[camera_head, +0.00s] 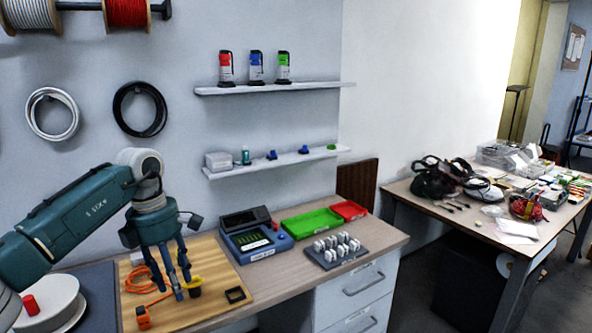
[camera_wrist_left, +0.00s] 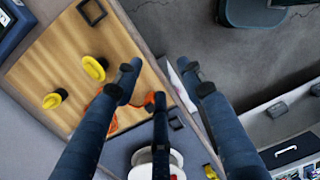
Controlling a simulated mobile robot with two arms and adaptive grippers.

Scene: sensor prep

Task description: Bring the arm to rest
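My left arm comes in from the left in the head view. Its gripper (camera_head: 181,284) hangs fingers-down over the wooden board (camera_head: 214,265) on the workbench. In the left wrist view the fingers of the left gripper (camera_wrist_left: 165,84) are spread apart, with nothing held between them. A yellow-and-black part (camera_head: 194,284) appears close to the fingertips in the head view; in the wrist view a yellow part (camera_wrist_left: 94,68) lies on the board, apart from them. My right gripper is in neither view.
The board also carries an orange cable (camera_head: 142,276), an orange connector (camera_head: 143,317) and a black square frame (camera_head: 235,295). A blue tester (camera_head: 256,243), green tray (camera_head: 311,223), red tray (camera_head: 349,210) and grey rack (camera_head: 338,256) stand to the right. Wall shelves (camera_head: 274,89) hang above.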

